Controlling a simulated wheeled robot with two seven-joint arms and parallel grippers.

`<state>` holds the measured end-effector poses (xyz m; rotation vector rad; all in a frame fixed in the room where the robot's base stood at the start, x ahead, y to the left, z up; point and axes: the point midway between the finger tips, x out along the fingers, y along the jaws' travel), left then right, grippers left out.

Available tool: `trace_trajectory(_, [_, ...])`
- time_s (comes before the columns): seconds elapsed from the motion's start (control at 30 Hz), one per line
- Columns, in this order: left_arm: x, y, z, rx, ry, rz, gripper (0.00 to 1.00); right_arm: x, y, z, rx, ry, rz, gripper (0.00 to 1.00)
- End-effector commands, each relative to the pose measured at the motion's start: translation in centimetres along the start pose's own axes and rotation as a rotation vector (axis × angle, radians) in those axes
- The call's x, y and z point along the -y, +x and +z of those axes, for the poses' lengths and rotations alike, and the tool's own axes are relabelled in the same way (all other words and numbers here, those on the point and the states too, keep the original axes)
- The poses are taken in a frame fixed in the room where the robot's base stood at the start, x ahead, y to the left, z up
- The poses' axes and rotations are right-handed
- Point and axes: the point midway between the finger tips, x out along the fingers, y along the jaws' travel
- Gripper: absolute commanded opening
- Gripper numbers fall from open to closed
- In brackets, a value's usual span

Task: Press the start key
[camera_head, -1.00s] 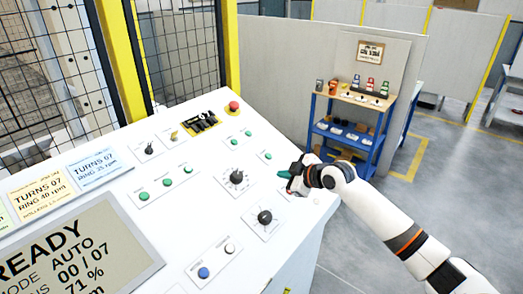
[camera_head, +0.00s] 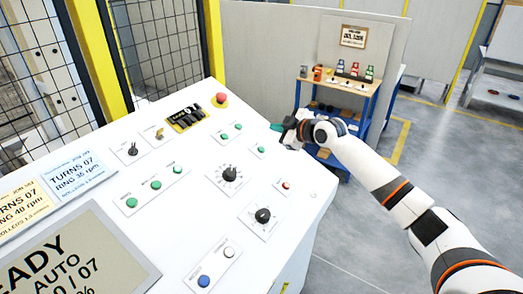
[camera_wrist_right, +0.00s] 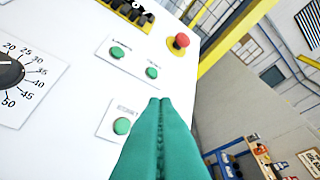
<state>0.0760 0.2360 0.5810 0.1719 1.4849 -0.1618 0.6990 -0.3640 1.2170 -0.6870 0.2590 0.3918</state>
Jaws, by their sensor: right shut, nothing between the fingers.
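The control panel (camera_head: 150,225) has a lone green key (camera_head: 260,149) near its right edge. In the right wrist view this green key (camera_wrist_right: 122,126) sits under a small label that seems to read START. My right gripper (camera_head: 277,127) is in the head view just beyond the lone green key, near the panel's far right edge. Its teal fingers (camera_wrist_right: 160,102) are shut with nothing between them. In the wrist view the fingertips lie to the right of the key and appear apart from it. The left gripper is not in view.
Two green keys (camera_wrist_right: 135,62), a red mushroom button (camera_head: 221,98) and a small red button (camera_head: 286,185) are nearby. Dials (camera_head: 230,176) and more green keys (camera_head: 156,184) fill the panel's middle. A blue shelf (camera_head: 330,130) stands behind my right arm. Open floor lies right.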

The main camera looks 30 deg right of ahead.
Motion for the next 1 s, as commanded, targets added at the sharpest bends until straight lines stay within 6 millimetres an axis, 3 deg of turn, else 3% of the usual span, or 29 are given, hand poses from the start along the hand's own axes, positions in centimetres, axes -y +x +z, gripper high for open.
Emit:
trace_trajectory(0.5, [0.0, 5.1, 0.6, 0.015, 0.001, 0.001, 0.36, -3.7, 4.8, -3.8, 0.000, 0.000, 0.000, 0.00])
trace_trajectory(1.0, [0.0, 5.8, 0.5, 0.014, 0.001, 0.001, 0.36, -4.1, 5.6, -4.1, 0.000, -0.001, 0.000, 0.00])
